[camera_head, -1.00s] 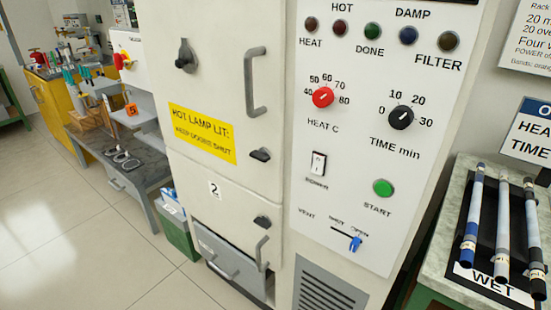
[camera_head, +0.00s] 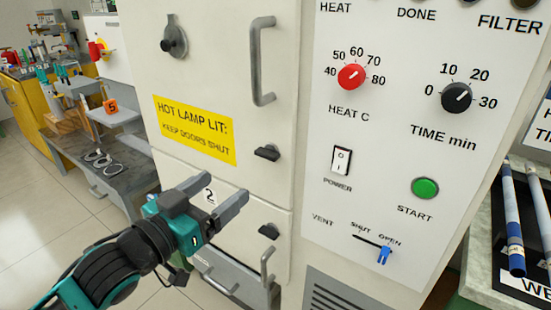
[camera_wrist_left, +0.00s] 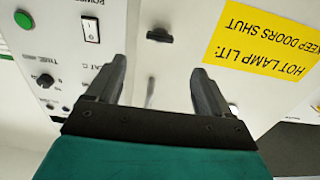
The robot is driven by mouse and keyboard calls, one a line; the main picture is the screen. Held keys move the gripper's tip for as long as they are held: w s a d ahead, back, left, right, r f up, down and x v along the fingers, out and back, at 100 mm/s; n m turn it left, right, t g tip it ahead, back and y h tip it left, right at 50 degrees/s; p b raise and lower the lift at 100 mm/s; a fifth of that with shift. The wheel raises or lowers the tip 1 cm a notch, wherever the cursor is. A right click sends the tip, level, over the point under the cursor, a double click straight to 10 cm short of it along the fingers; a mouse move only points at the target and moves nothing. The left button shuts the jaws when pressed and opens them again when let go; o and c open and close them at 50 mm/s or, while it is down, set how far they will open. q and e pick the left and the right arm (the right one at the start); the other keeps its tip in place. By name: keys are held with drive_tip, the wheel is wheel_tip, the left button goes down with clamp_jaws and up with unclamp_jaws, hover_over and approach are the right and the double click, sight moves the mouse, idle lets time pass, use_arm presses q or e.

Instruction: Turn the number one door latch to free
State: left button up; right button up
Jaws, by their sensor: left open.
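The upper cabinet door (camera_head: 215,75) carries a yellow hot-lamp sign and a small dark latch (camera_head: 267,153) near its right edge, lying roughly crosswise. No number one label shows on it. The same latch appears beyond the fingers in the left wrist view (camera_wrist_left: 159,36), which is upside down. A lower door marked 2 has a similar latch (camera_head: 268,231). My left gripper (camera_head: 224,188) is open and empty in front of the doors, left of and below the upper latch and apart from it; it partly covers the lower door. My right gripper is out of view.
A vertical bar handle (camera_head: 262,62) stands out above the upper latch, and a lower handle (camera_head: 267,268) below the second latch. The control panel (camera_head: 385,150) with knobs and switches is to the right. A grey bench (camera_head: 120,175) stands at left.

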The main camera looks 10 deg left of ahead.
sight(264, 157)
use_arm(q)
drive_tip(key=x, duration=1.2)
drive_tip(key=shift+w+d+b, duration=0.1)
drive_tip(key=shift+w+b, duration=0.2)
drive_tip(key=shift+b, duration=0.1)
drive_tip(key=shift+c, duration=0.5)
drive_tip(key=c, duration=0.9)
drive_tip(key=shift+c, duration=0.2)
